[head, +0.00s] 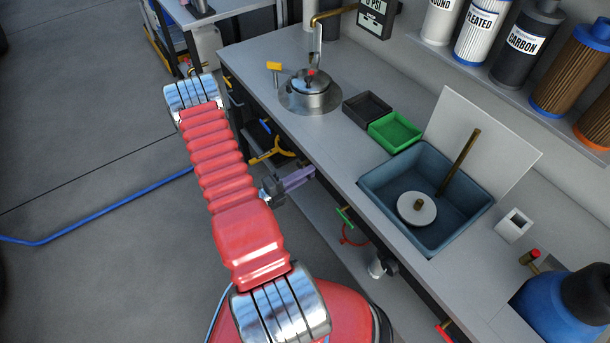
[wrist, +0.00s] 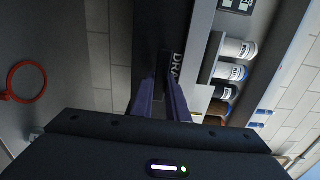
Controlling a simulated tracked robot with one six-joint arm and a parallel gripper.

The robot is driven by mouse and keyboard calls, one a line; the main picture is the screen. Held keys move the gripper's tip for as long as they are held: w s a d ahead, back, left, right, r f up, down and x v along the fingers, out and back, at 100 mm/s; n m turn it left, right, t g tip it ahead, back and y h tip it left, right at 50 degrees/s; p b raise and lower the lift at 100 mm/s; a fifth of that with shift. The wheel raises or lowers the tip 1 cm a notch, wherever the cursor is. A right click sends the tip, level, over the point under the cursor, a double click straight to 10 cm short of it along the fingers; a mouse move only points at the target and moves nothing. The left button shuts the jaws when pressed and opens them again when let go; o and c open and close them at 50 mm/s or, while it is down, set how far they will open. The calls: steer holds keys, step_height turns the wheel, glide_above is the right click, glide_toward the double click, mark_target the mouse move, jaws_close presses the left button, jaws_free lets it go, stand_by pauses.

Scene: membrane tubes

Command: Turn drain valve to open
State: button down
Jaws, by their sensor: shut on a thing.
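My gripper (head: 305,173) reaches to the front face of the bench, below the worktop edge, with its purple fingers side by side. In the wrist view my gripper (wrist: 163,82) has its fingers closed around a dark upright part, which I take to be the drain valve handle (wrist: 163,64). A white label beginning "DRA" (wrist: 177,70) stands right beside it, its end hidden by a finger. In the head view the handle is hidden at the fingertips, and its turn angle is hard to tell.
A yellow handle (head: 270,150) is left of my gripper under the bench. A green lever (head: 345,216) and a red ring (head: 355,236) are to the right. The sink (head: 375,183) is set in the worktop (head: 345,160). A blue hose (head: 110,215) lies on open floor.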

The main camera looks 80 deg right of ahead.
steer(key=shift+d+f, duration=0.1)
steer(key=shift+f, duration=0.05)
steer(key=m, duration=0.1)
steer(key=f+m, duration=0.1)
steer(key=m, duration=0.3)
steer(key=shift+w+d+f, duration=0.15)
steer(key=shift+w+f, duration=0.05)
steer(key=shift+f, duration=0.1)
steer(key=shift+w+d+f+m, duration=0.4)
steer(key=shift+w+m, duration=0.05)
steer(key=shift+m, duration=1.7)
steer(key=shift+w+d+f+m, duration=0.35)
steer(key=shift+w+d+m, duration=0.1)
steer(key=shift+m, duration=1.65)
steer(key=shift+w+d+f+m, duration=0.35)
steer(key=shift+w+f+m, duration=0.1)
steer(key=shift+m, duration=1.7)
steer(key=c, duration=2)
jaws_free()
steer(key=shift+r, duration=0.1)
